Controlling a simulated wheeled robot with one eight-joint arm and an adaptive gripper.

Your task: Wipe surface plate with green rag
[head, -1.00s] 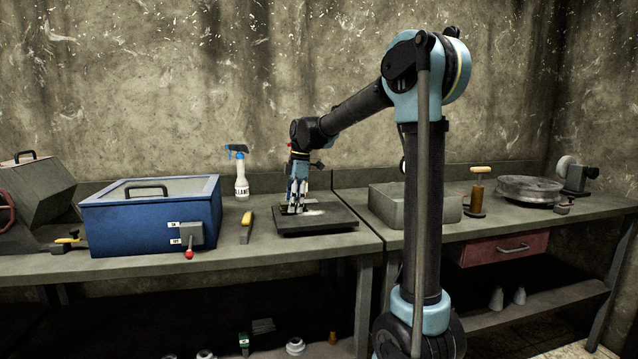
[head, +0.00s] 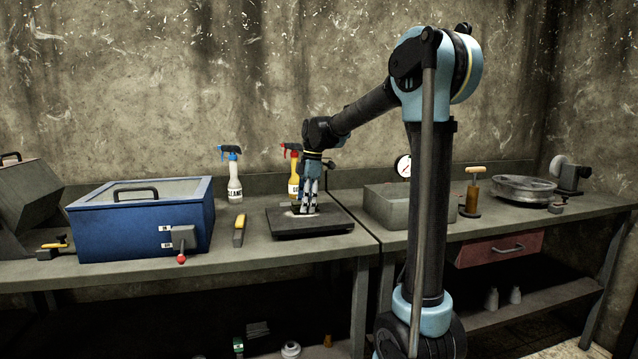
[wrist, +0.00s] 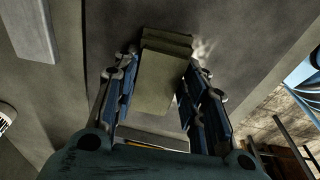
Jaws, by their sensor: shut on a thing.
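The surface plate (head: 330,222) is a dark, flat slab on the bench in the head view. My gripper (head: 308,210) points down over its middle, with the fingertips at or very near its top. In the wrist view, my gripper (wrist: 160,95) is shut on the green rag (wrist: 160,75), a folded olive-green cloth between the blue-padded fingers. The rag is too small to make out in the head view. A pale smudge (wrist: 205,48) shows on the plate beside the rag. I cannot tell how firmly the rag presses on the plate.
A yellow-handled brush (head: 239,231) lies left of the plate, beside a blue box (head: 140,222). A blue-topped spray bottle (head: 234,178) and a yellow one (head: 294,175) stand behind. A grey tray (head: 385,205) and a dial gauge (head: 403,167) are to the right.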

